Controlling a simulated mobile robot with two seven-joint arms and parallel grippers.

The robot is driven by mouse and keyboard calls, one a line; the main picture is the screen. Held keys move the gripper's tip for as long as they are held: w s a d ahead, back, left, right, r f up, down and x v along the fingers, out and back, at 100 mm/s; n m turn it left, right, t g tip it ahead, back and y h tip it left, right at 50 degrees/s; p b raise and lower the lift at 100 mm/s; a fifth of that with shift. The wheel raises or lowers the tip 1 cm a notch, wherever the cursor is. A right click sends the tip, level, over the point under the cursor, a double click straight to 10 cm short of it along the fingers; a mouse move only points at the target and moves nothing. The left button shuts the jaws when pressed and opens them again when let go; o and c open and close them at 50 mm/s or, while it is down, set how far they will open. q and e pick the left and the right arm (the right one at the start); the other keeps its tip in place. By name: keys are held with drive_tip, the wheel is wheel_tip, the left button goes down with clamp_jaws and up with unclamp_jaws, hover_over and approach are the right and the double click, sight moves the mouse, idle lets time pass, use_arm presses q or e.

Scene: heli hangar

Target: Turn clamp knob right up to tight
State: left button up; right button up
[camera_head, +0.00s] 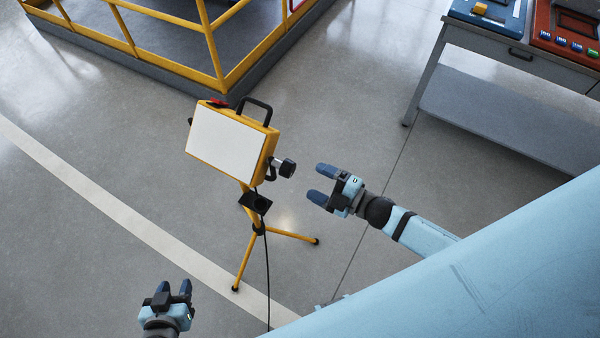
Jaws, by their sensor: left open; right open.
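A yellow work light (228,143) with a white panel stands on a yellow tripod (247,252). A black clamp knob (288,168) sticks out from the right side of its frame. My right gripper (317,183) is to the right of the knob and slightly lower in the picture. Its two blue fingers point left toward the knob, open and empty, with a gap between them and the knob. My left gripper (173,289) is at the lower left, open and empty, with its fingers pointing up in the picture, apart from the tripod.
A black cable (267,270) hangs from the light to the floor. A platform with yellow railings (213,55) stands behind the light. A grey workbench (480,45) with a blue case (490,14) and a red case (567,30) is at the upper right. The floor around the tripod is clear.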

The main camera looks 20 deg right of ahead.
drive_tip(key=v, duration=0.5)
drive_tip(key=shift+b, duration=0.3)
drive_tip(key=s+a+f+m+g+h+p, duration=0.2)
drive_tip(key=s+m+h, duration=0.4)
drive_tip(key=m, duration=1)
drive_tip(key=shift+a+f+g+h+p, duration=0.25)
drive_tip(key=shift+a+g+h+p, duration=0.15)
drive_tip(key=shift+a+g+h, duration=0.45)
drive_tip(key=shift+a+t, duration=0.15)
drive_tip(key=shift+t, duration=0.1)
